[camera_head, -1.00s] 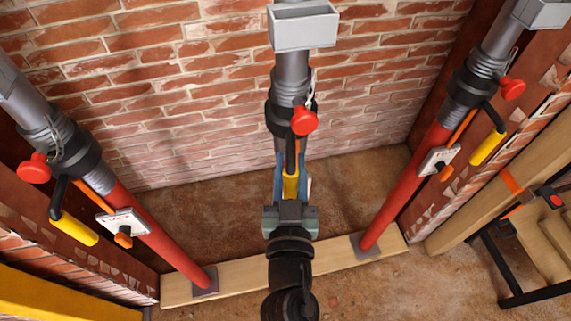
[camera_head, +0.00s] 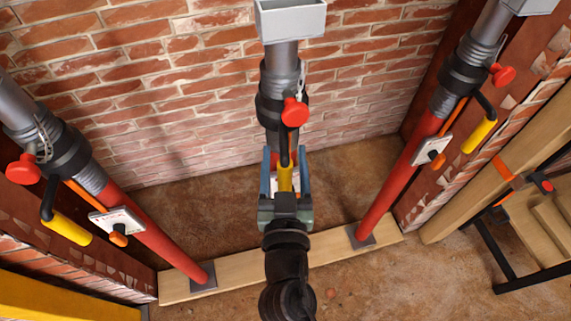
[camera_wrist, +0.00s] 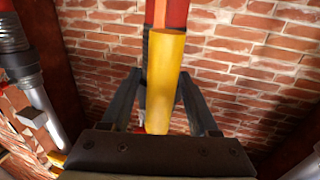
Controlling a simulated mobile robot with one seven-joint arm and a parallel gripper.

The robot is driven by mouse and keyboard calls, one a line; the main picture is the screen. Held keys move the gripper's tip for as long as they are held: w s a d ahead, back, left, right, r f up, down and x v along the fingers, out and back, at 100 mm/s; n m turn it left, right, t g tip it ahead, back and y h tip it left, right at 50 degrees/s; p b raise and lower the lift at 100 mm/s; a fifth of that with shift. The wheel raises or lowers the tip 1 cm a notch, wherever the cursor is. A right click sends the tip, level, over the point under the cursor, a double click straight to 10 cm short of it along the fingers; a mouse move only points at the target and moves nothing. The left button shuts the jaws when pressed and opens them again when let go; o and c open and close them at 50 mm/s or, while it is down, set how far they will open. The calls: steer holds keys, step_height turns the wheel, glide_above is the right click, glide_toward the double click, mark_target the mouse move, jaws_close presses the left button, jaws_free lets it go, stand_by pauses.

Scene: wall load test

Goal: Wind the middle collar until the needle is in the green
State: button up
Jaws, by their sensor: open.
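The middle prop's black collar (camera_head: 270,108) sits on a grey steel tube in the head view, with a red knob (camera_head: 294,112) at its front. A crank arm hangs from it, ending in a yellow handle (camera_head: 285,178). The handle also shows upright in the wrist view (camera_wrist: 163,80). My gripper (camera_head: 285,160) is open, with one finger on each side of the yellow handle. In the wrist view my fingers (camera_wrist: 159,78) stand apart from it with gaps. The middle prop's gauge and needle are hidden behind the handle and my gripper.
Similar props with yellow handles and small white gauges stand left (camera_head: 117,220) and right (camera_head: 431,150). Their needles are too small to read. A wooden sole board (camera_head: 330,243) lies along the floor. A brick wall (camera_head: 170,80) is behind. Timber steps (camera_head: 540,215) stand at right.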

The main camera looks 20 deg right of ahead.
steer(key=b+v, duration=0.5)
steer(key=v, duration=0.8)
steer(key=shift+b, duration=0.4)
steer(key=shift+d, duration=0.1)
